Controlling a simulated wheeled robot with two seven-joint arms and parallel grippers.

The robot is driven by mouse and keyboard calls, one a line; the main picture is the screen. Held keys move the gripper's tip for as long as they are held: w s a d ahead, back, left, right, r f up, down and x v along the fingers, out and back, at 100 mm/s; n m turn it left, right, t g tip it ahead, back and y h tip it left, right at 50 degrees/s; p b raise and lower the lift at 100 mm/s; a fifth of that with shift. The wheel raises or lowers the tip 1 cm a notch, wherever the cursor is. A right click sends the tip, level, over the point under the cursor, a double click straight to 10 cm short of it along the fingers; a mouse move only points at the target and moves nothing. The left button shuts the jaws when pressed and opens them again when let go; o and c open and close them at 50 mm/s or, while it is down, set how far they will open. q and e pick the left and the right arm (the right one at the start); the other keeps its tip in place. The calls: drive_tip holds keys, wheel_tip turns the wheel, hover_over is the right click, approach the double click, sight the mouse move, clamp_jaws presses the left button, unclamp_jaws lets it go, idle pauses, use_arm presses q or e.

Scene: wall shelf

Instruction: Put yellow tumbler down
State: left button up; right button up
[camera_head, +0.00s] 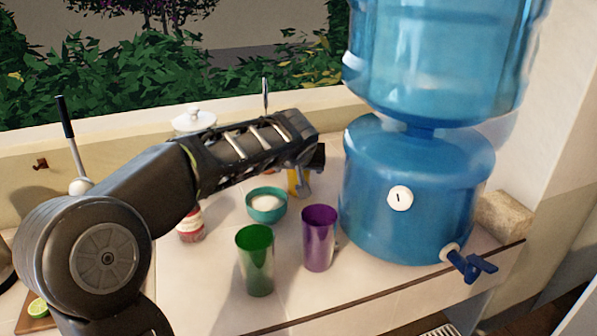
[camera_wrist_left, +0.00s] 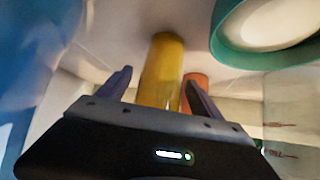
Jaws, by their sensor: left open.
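The yellow tumbler (camera_head: 292,183) stands on the white counter behind the purple tumbler, mostly hidden by my left gripper (camera_head: 305,180). In the left wrist view the yellow tumbler (camera_wrist_left: 160,62) shows between the two spread fingers of my left gripper (camera_wrist_left: 157,78). There is a visible gap beside the left finger; contact on the right side is hard to tell. My right gripper is in neither view.
A purple tumbler (camera_head: 319,238) and a green tumbler (camera_head: 256,262) stand in front. A teal bowl (camera_head: 266,215) is left of the yellow tumbler. A blue water dispenser (camera_head: 400,215) stands close on the right. An orange object (camera_wrist_left: 197,79) shows behind the right finger.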

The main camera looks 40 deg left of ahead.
use_arm(q)
drive_tip(key=shift+c, duration=0.6)
clamp_jaws()
idle(0.6)
drive_tip(key=shift+r, duration=0.15)
wheel_tip(320, 180, up, 10)
idle(0.4)
idle(0.4)
